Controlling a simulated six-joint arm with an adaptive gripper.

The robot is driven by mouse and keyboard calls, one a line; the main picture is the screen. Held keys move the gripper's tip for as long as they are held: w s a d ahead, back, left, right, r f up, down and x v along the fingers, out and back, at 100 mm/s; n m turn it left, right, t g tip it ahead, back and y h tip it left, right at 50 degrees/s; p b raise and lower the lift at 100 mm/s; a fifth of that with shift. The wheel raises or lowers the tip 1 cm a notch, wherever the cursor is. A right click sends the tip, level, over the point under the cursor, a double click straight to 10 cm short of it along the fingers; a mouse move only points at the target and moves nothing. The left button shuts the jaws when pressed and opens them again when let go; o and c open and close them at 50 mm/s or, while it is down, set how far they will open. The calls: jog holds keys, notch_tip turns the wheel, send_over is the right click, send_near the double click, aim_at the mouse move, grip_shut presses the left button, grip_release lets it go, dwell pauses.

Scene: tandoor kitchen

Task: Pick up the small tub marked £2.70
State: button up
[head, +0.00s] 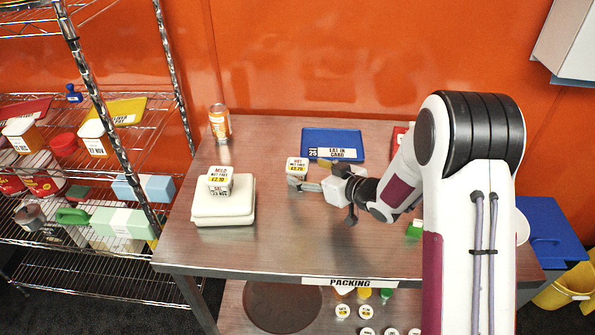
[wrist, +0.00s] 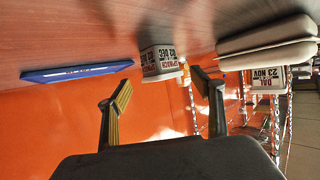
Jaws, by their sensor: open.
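A small white tub with a "HOT NUT FREE" lid (head: 297,168) stands on the steel table; its yellow price looks like £2.70, but the first digit is blurred. In the wrist view this tub (wrist: 160,62) shows a "SPINACH 22 DEC" side label, beyond the fingertips and roughly between them. My gripper (head: 325,190) is open and empty, just right of and in front of the tub; its two fingers (wrist: 158,84) are spread in the wrist view. A similar "MILD" tub (head: 220,179) sits on a white box; its price is too small to read surely.
The white lidded box (head: 222,211) stands left of the hot tub. A wire shelf rack is at far left. The front middle of the table (head: 300,245) is clear.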

aim_at(301, 167)
dwell(0.3)
jog(key=shift+r+x, duration=0.15)
jog(key=shift+x, duration=0.75)
jog(key=shift+r+x, duration=0.2)
jog(key=shift+x, duration=1.6)
jog(key=c, duration=1)
